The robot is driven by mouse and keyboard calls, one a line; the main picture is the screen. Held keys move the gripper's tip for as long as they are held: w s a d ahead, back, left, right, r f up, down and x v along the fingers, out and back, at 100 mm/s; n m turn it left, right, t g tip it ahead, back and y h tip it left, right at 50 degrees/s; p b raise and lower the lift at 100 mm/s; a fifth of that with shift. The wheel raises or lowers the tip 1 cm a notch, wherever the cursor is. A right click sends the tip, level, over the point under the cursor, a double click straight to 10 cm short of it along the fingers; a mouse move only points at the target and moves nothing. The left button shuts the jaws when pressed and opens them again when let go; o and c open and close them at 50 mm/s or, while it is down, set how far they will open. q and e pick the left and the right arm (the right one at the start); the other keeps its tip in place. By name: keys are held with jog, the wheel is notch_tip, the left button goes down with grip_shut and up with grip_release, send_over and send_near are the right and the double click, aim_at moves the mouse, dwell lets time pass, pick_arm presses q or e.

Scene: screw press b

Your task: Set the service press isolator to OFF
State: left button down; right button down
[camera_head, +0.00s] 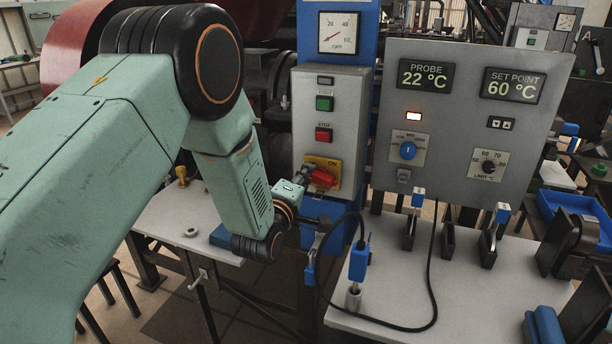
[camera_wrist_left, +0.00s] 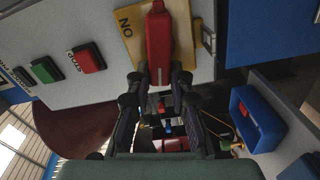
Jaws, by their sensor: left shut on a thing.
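The isolator is a red rotary handle (camera_head: 323,179) on a yellow plate (camera_head: 334,163) marked ON, low on the grey press control box (camera_head: 341,95). In the left wrist view the red handle (camera_wrist_left: 158,42) lies along the picture's vertical, over the yellow plate (camera_wrist_left: 133,40). My left gripper (camera_head: 306,175) reaches the handle from the left. In the wrist view its fingertips (camera_wrist_left: 160,83) are closed on the handle's near end. The gripper partly hides the plate, and no OFF mark is readable. My right gripper does not show.
A green start button (camera_head: 324,103) and a red stop button (camera_head: 323,134) sit above the isolator. A heater panel (camera_head: 465,120) with displays stands to the right. A probe with a black cable (camera_head: 428,290) stands on the bench (camera_head: 460,300) below.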

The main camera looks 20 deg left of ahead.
pick_arm(q)
jog(key=shift+f+n, duration=0.35)
jog(key=shift+n, duration=0.75)
jog(key=c, duration=1.2)
grip_release()
jog(key=s, duration=1.2)
jog(key=shift+a, duration=0.2)
